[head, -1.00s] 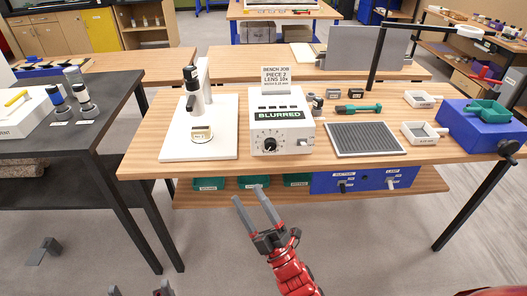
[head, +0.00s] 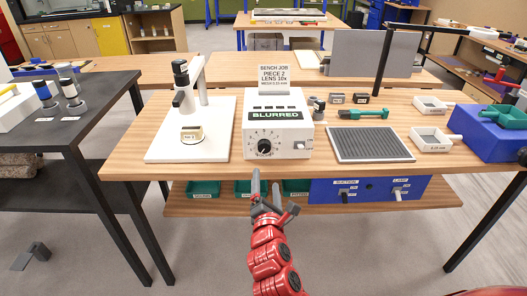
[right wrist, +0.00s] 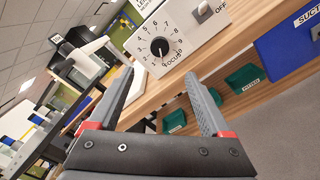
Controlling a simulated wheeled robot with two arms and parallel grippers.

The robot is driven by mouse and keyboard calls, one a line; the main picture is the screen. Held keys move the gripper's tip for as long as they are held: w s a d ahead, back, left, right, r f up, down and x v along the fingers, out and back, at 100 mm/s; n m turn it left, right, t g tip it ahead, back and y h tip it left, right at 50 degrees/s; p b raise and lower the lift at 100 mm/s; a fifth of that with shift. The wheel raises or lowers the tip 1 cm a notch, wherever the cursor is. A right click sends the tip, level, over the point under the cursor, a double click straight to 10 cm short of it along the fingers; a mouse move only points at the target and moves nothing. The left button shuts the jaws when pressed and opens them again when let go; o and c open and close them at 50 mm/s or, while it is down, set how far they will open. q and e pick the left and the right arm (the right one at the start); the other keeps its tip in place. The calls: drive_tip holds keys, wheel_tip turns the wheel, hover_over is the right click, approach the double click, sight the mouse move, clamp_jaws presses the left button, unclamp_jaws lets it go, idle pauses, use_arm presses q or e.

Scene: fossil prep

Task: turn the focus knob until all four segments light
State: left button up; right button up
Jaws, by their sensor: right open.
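The white focus box (head: 315,140) stands on the wooden bench with a sign reading BLURRED on its front. Its black focus knob (head: 264,147) is at the lower left of that face, inside a ring of numbers. The small segment windows (head: 280,107) on top look dark. In the right wrist view the knob (right wrist: 159,47) shows beyond the fingers, with its dial marked FOCUS. My right gripper (head: 266,182) is open and empty, in front of the bench and below the knob, apart from it. My left gripper is not in view.
A white microscope stand (head: 190,105) is left of the box. A grey ribbed mat (head: 370,145) and a green tool (head: 364,113) lie to its right. The bench's front edge and green bins (head: 203,189) on the lower shelf are near my right gripper.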

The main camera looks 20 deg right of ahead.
sight(264, 149)
drive_tip(key=p+x, duration=0.1)
drive_tip(key=x, duration=1.4)
drive_tip(key=shift+f, duration=0.1)
clamp_jaws()
